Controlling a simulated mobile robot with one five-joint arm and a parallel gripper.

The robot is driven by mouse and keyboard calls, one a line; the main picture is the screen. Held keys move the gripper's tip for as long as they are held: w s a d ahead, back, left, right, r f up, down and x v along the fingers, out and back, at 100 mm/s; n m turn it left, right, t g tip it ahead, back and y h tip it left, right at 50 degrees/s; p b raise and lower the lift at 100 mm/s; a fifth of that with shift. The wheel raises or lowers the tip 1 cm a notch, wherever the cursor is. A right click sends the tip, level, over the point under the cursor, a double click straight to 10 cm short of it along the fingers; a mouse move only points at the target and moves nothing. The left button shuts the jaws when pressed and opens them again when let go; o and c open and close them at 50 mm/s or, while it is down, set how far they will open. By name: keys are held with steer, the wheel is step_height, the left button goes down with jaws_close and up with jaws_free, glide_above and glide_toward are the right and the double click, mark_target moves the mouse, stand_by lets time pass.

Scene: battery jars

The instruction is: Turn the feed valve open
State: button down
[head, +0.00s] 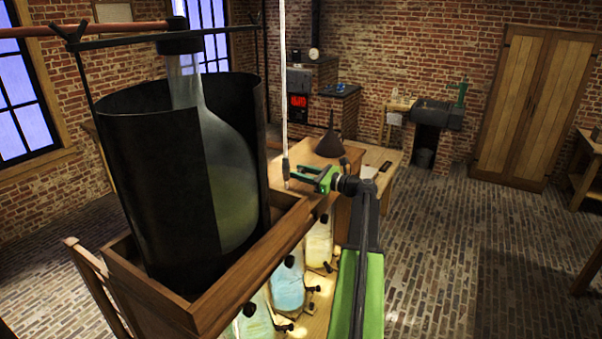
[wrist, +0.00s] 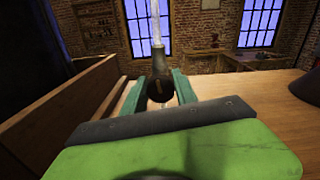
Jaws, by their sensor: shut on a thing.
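The feed valve (head: 286,166) appears as a small dark fitting at the lower end of a pale vertical glass tube (head: 283,80) in the head view. In the wrist view the dark valve (wrist: 159,66) is straight ahead, with its rounded dark knob (wrist: 160,90) between my two green fingers. My gripper (head: 299,175) reaches the fitting from the right, and its fingers (wrist: 157,84) are shut on the knob from both sides. The exact angle of the knob is too small to read. The lower side of the knob is partly hidden by my gripper's body.
A large glass carboy (head: 230,175) stands in a dark cylinder (head: 150,190) inside a wooden box (head: 240,275) at left. Several lit jars (head: 288,283) stand below the box. A dark funnel (head: 330,140) is on the wooden top behind my gripper. Brick floor (head: 450,240) lies open at right.

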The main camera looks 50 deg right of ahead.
steer(key=n, duration=0.4)
steer(key=shift+a, duration=0.1)
steer(key=n, duration=0.4)
steer(key=shift+f, duration=0.1)
steer(key=n, duration=0.4)
steer(key=shift+f+n, duration=0.1)
steer(key=shift+n, duration=2)
steer(key=c, duration=1)
jaws_free()
